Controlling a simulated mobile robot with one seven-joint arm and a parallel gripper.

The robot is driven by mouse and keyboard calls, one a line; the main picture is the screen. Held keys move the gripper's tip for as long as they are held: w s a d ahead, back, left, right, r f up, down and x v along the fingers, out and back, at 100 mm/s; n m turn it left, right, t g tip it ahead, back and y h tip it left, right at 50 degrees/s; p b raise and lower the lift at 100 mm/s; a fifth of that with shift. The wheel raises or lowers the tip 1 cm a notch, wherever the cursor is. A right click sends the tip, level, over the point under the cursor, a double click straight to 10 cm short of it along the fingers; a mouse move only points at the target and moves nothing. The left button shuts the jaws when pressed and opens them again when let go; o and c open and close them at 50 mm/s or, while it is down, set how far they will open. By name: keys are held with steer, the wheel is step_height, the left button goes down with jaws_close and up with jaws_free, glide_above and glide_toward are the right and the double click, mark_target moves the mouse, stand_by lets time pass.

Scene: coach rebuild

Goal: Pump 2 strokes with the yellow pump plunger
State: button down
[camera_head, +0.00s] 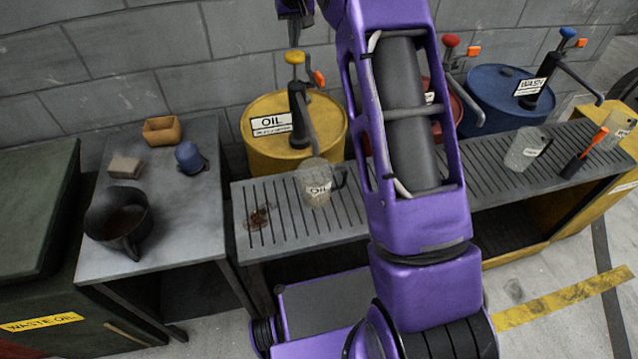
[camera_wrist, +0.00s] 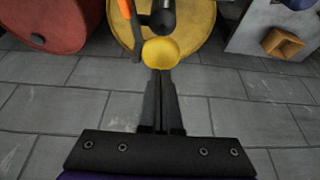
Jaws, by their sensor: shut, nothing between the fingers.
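The yellow pump plunger (camera_head: 295,57) stands up from the pump on the yellow oil drum (camera_head: 262,150). Its round yellow knob (camera_wrist: 160,53) shows just past my fingertips in the wrist view. My gripper (camera_head: 294,44) is shut and empty, pointing down directly above the knob; I cannot tell whether it touches. My closed fingers (camera_wrist: 160,78) also show in the wrist view. A clear jug labelled OIL (camera_head: 318,190) stands on the slatted bench below the pump spout (camera_head: 314,140).
A red drum (camera_head: 455,105) is partly behind my arm, with a blue drum (camera_head: 490,90) to its right. The slatted bench (camera_head: 400,220) also holds another jug (camera_head: 522,150). A side table (camera_head: 180,225) carries a dark pitcher (camera_head: 122,222) and small items. A block wall stands behind.

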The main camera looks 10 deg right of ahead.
stand_by(0.4)
steer(key=shift+r, duration=3)
